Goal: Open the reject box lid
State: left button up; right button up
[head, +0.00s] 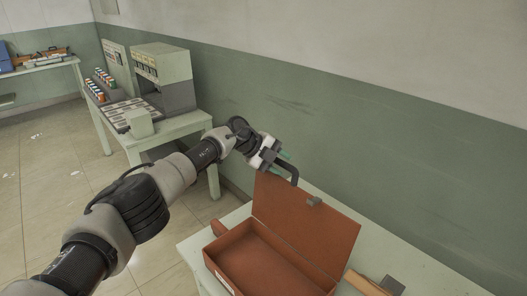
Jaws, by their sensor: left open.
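The reject box (243,255) is a reddish-brown case on a pale green table at the bottom centre. Its lid (312,232) stands raised and leans back toward the wall, with a small grey latch (314,200) on its top edge. The inside of the box is in view and looks empty. My left gripper (284,167) is open at the lid's upper left corner, near its top edge. I cannot tell if it touches the lid. My right gripper is not in view.
The pale table top (425,272) has bare room at the right. A tan item and a grey piece (391,286) lie right of the box. A second table with a grey-green machine (163,75) stands behind my left arm. The wall is close behind the lid.

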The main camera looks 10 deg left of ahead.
pick_arm(q)
jog(key=b+v, duration=0.2)
jog(key=v, duration=0.6)
jog(key=shift+a+r, duration=0.25)
jog(key=shift+s, duration=0.2)
